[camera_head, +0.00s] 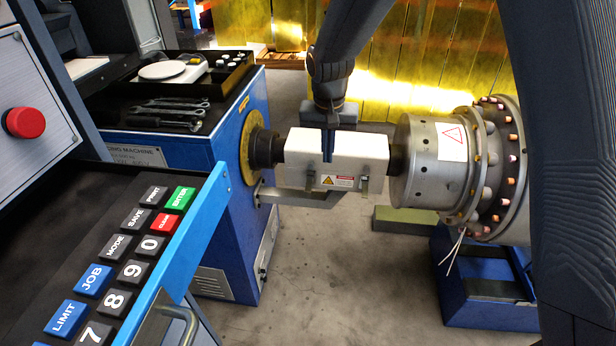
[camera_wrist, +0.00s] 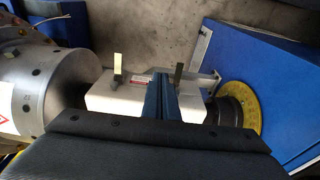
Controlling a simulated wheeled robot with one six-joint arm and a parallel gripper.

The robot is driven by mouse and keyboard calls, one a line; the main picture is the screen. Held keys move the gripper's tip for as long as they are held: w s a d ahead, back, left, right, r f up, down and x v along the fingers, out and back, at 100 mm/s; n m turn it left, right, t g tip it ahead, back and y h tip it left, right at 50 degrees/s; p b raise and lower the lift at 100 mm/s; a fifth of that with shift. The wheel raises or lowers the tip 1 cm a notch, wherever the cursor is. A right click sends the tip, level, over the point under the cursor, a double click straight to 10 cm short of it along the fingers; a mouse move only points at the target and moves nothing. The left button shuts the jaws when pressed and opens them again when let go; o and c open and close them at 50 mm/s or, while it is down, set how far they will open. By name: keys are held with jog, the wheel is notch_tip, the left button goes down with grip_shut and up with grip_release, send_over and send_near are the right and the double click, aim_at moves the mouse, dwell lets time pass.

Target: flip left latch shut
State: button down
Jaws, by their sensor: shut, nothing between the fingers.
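The white guard cover (camera_head: 350,150) encloses the shaft between the blue machine and the large steel rotor. Two small metal latches sit on its front lower edge. The left latch (camera_head: 310,181) is on the machine side, and the right latch (camera_head: 364,185) is on the rotor side. In the wrist view the sides swap: the left latch (camera_wrist: 179,72) shows as a tilted tab at right, the right latch (camera_wrist: 118,65) as an upright tab. My gripper (camera_head: 327,155) is shut and empty, fingers pointing down over the cover, apart from the left latch. Whether the fingers touch the cover is unclear.
The steel rotor (camera_head: 425,160) stands right of the cover, and the yellow flange (camera_head: 246,140) with dark chuck stands left. A bracket arm (camera_head: 300,198) runs below the cover. The control panel (camera_head: 110,250) fills the lower left. Floor in front is clear.

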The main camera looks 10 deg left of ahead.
send_over(308, 191)
jog(key=s, duration=0.2)
jog(key=shift+w+a+f, duration=0.15)
jog(key=shift+w+f, duration=0.05)
jog(key=shift+f, duration=0.25)
jog(key=w+f+p, duration=0.1)
jog(key=f, duration=0.3)
jog(key=f+p, duration=0.1)
jog(key=f, duration=0.4)
jog(key=w+f+p, duration=0.1)
jog(key=f+p, duration=0.1)
jog(key=f, duration=0.2)
jog(key=shift+w+f, duration=0.3)
jog(key=shift+f, duration=0.05)
jog(key=shift+s+f+b, duration=0.15)
jog(key=shift+f+b, duration=0.2)
jog(key=f+b, duration=0.2)
jog(key=shift+s+f, duration=0.35)
jog(key=shift+s, duration=0.05)
notch_tip(308, 191, down, 3)
jog(key=b, duration=0.3)
jog(key=shift+w+r, duration=0.1)
jog(key=shift+r, duration=0.15)
